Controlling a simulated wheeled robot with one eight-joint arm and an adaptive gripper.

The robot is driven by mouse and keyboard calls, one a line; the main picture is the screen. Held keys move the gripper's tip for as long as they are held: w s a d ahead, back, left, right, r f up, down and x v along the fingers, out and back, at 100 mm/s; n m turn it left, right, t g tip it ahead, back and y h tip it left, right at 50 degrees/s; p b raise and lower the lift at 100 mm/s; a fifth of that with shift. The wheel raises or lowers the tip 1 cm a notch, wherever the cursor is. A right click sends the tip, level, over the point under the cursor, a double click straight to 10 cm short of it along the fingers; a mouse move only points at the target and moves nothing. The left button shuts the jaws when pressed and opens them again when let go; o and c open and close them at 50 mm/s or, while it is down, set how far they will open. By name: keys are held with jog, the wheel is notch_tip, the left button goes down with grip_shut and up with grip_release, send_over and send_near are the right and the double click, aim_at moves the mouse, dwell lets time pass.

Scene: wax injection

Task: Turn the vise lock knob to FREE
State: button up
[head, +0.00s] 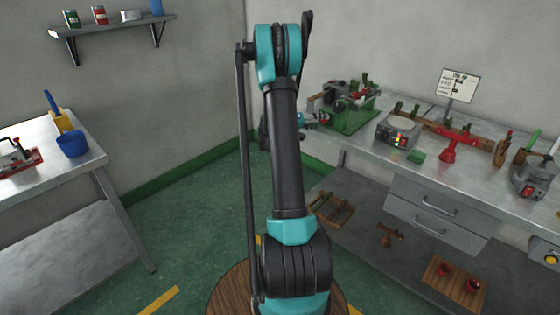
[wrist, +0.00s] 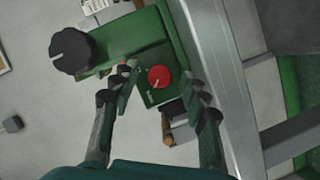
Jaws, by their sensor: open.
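In the wrist view, a small round red knob (wrist: 159,77) with a white pointer line sits on a green plate, part of the green vise body (wrist: 150,30). It looks like the vise lock knob; its lettering is too small to read. A larger black knob (wrist: 72,50) with a white line is at the upper left. My gripper (wrist: 160,80) is open, one finger on each side of the red knob, with visible gaps and no clear contact. In the head view, the vise (head: 345,95) stands on the right bench, partly hidden by my arm.
The right bench (head: 350,140) also holds a grey scale-like device (head: 398,131), a red stand (head: 449,150) and a sign (head: 458,85).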

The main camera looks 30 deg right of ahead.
jog(key=m+t+y, duration=0.1)
jog(key=m, duration=0.1)
jog(key=m+t+y, duration=0.1)
jog(key=m, duration=0.2)
jog(key=shift+s+r, duration=0.2)
jog(key=m+t, duration=0.1)
jog(key=m, duration=0.1)
jog(key=m+t+y, duration=0.1)
jog(key=m, duration=0.1)
jog(key=shift+s+d+t, duration=0.15)
jog(key=shift+s+t, duration=0.05)
jog(key=shift+t, duration=0.1)
jog(key=r+v, duration=0.1)
jog(key=v, duration=1.7)
jog(key=s+a+f+n+y, duration=0.7)
jog(key=s+a, duration=0.4)
jog(key=a, duration=0.2)
jog(key=shift+a+f, duration=0.25)
jog(key=shift+f, duration=0.65)
jog(key=shift+s, duration=0.1)
